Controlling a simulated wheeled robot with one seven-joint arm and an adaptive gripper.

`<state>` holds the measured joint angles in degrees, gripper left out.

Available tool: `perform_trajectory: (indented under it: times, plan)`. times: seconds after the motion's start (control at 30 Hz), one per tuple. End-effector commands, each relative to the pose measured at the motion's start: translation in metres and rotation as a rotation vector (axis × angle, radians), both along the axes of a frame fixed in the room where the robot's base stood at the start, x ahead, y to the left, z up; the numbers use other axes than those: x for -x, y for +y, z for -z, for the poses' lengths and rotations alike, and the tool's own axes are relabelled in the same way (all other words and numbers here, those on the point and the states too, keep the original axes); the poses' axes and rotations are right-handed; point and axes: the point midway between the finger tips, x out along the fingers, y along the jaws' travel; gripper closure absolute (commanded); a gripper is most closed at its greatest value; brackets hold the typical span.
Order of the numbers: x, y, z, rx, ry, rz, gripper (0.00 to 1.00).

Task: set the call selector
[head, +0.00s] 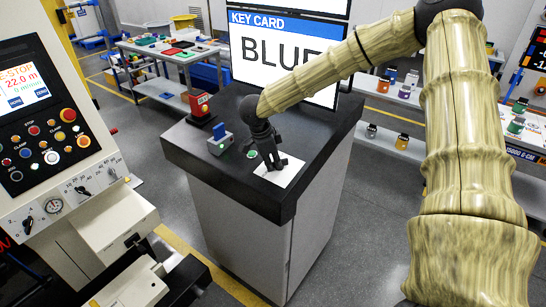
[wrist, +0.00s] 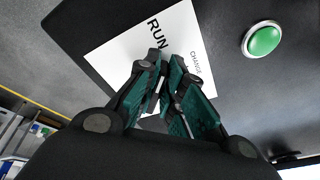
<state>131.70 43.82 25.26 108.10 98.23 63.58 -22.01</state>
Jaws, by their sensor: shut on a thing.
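The call selector's white plate (head: 289,174) lies on the dark top of the console. In the wrist view the white plate (wrist: 112,45) carries the words RUN and CHANGE; other lettering is hidden behind my fingers. My gripper (head: 274,164) points down over the plate. In the wrist view the fingers of my gripper (wrist: 164,72) close together over the middle of the plate, shut on the selector's handle. The handle is almost wholly hidden between the fingers, so its pointing direction cannot be told.
A green button (wrist: 264,39) sits beside the plate. A screen (head: 250,62) behind reads KEY CARD and BLUE, partly covered by my arm.

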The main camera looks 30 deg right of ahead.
Motion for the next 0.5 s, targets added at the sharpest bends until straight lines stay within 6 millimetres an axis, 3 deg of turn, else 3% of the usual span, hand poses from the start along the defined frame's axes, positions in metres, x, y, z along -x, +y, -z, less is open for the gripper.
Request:
perform_trajectory:
  times: [0.5]
  plan:
    - [0.0052,0.0007,0.0025,0.013,0.035,-0.221,1.0]
